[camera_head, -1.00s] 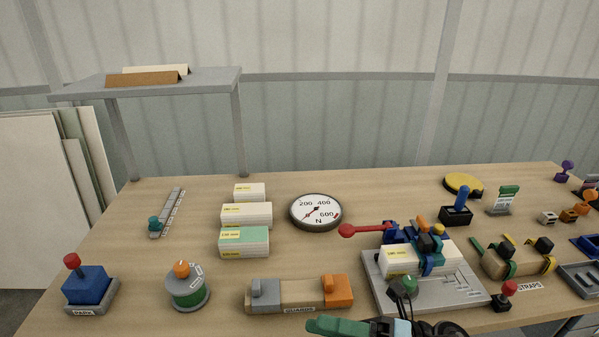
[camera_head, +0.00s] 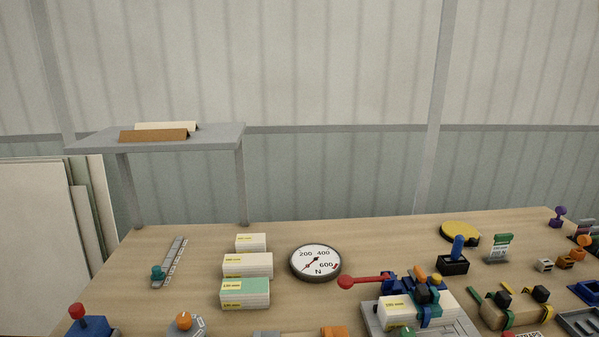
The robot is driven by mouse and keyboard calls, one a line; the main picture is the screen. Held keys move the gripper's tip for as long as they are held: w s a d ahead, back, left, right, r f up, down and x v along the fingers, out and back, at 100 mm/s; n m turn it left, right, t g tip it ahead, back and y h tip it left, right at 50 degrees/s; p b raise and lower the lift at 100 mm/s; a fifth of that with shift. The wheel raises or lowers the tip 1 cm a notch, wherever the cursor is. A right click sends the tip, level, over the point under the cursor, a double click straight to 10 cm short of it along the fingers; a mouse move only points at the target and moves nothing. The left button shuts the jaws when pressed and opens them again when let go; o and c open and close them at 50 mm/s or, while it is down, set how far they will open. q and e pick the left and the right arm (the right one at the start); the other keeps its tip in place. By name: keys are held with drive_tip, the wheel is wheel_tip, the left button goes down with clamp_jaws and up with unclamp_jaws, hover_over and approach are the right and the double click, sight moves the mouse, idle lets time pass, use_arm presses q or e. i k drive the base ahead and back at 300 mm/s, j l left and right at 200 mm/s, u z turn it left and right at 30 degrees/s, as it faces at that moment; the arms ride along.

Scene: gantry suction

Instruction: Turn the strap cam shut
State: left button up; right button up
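A white block with a yellow label (camera_head: 397,312) sits on a grey fixture plate (camera_head: 371,322) at the lower right. A blue strap (camera_head: 426,316) runs over it, with black, orange and yellow strap parts (camera_head: 422,285) on top. Which of these is the cam, and whether it is turned, is too small to tell. A lever with a red ball (camera_head: 345,282) points left from a blue mount (camera_head: 391,284) behind the block. The picture's bottom edge cuts off the fixture's front. Neither gripper is in view.
A round dial gauge (camera_head: 316,263) and labelled boxes (camera_head: 246,292) stand left of the fixture. A blue-handled switch (camera_head: 455,258) and yellow disc (camera_head: 460,231) are behind it. A tan block with straps (camera_head: 509,309) stands to its right. A grey shelf (camera_head: 160,140) rises at back left.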

sight(418, 276)
drive_tip(key=l+z, duration=0.45)
drive_tip(key=l, duration=0.4)
drive_tip(key=i+l+z, duration=0.1)
drive_tip(key=l+z, duration=0.35)
drive_tip(key=l, duration=0.35)
